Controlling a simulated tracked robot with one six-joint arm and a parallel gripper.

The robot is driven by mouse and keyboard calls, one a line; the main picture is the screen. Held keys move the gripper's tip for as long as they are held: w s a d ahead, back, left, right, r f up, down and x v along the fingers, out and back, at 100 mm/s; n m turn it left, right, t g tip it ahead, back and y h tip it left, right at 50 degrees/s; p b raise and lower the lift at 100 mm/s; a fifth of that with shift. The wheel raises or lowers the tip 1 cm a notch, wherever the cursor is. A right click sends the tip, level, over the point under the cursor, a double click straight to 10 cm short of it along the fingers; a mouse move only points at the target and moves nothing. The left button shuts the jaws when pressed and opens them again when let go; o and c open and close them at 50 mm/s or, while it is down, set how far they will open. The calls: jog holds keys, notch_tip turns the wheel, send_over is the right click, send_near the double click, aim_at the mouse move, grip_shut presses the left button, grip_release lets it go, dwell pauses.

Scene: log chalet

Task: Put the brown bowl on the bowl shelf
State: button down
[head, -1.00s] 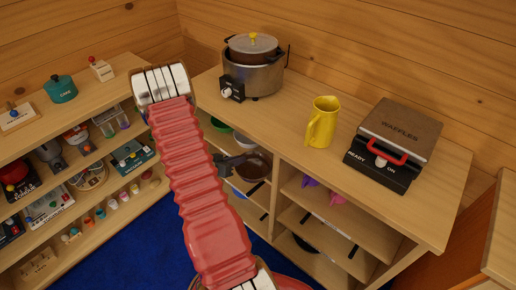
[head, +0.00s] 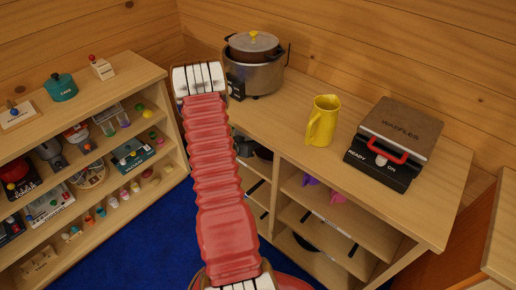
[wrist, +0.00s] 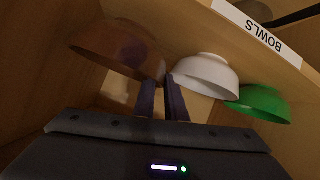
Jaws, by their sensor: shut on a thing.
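The brown bowl (wrist: 115,48) is at the upper left of the wrist view, its rim at the fingers of my gripper (wrist: 162,97). My gripper is shut on that rim. The wrist picture is upside down, so the bowl sits upright, close to the board of the bowl shelf (wrist: 190,22); I cannot tell whether it touches. The shelf's edge carries the label BOWLS (wrist: 250,27).
A white bowl (wrist: 205,73) and a green bowl (wrist: 262,103) stand on the same shelf, the white one close beside my fingers. On the counter (head: 290,120) above are a cooker (head: 256,76), a yellow jug (head: 322,122) and a waffle maker (head: 395,140).

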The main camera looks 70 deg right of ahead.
jog(key=shift+s+d, duration=0.1)
jog(key=shift+d, duration=0.15)
jog(key=shift+s+d+f, duration=0.1)
jog(key=shift+d+f, duration=0.1)
jog(key=shift+f, duration=0.35)
jog(key=shift+s+d+f, duration=0.1)
jog(key=shift+d+f, duration=0.1)
jog(key=shift+f, duration=0.95)
jog(key=c, duration=1.8)
grip_release()
jog(key=shift+f, duration=0.1)
jog(key=v, duration=1.2)
